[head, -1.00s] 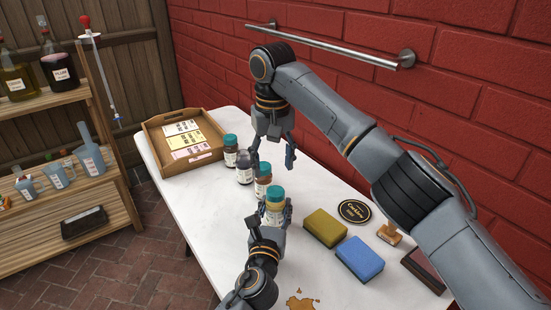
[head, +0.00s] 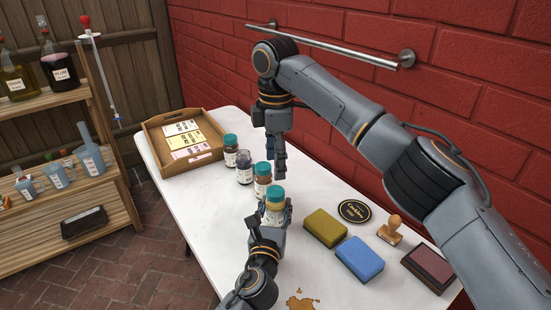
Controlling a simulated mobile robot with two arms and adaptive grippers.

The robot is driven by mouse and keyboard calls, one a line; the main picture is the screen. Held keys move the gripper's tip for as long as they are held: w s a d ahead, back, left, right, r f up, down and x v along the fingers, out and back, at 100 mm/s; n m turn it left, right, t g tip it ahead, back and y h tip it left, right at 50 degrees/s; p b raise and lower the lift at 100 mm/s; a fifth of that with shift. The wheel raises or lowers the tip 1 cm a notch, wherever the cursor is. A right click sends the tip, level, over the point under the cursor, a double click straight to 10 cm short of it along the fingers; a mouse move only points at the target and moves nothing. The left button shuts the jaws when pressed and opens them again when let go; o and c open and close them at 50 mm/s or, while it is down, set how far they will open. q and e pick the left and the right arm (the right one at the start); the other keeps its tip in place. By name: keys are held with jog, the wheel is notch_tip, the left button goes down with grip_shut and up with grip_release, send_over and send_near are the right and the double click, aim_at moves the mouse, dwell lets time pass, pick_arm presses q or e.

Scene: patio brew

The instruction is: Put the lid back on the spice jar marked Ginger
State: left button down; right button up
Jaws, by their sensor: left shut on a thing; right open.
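My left gripper (head: 270,222) is shut on a spice jar (head: 273,208) with yellowish contents, at the near side of the table. A teal lid (head: 275,193) shows on top of this jar; I cannot tell how firmly it sits. The jar's label is too small to read, so I cannot confirm Ginger. My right gripper (head: 281,170) points down, open and empty, just beyond and above the held jar. Its fingers overlap in this view. Behind the held jar stand a reddish-brown jar (head: 262,184) with a teal lid, a dark jar (head: 244,170) without a visible teal lid, and another teal-lidded jar (head: 230,155).
A wooden tray (head: 154,140) with cards stands at the far left. A yellow-green sponge (head: 325,227), a blue sponge (head: 360,260), a round black sign (head: 354,211), a stamp (head: 390,232) and an ink pad (head: 428,268) lie right.

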aim_at(275, 191)
notch_tip(275, 191, down, 8)
jog(key=shift+f, duration=0.1)
dwell(0.7)
jog(key=c, duration=1.2)
jog(key=m, duration=0.3)
jog(key=shift+m, duration=0.3)
jog(key=m, duration=1.1)
jog(key=o, duration=1.3)
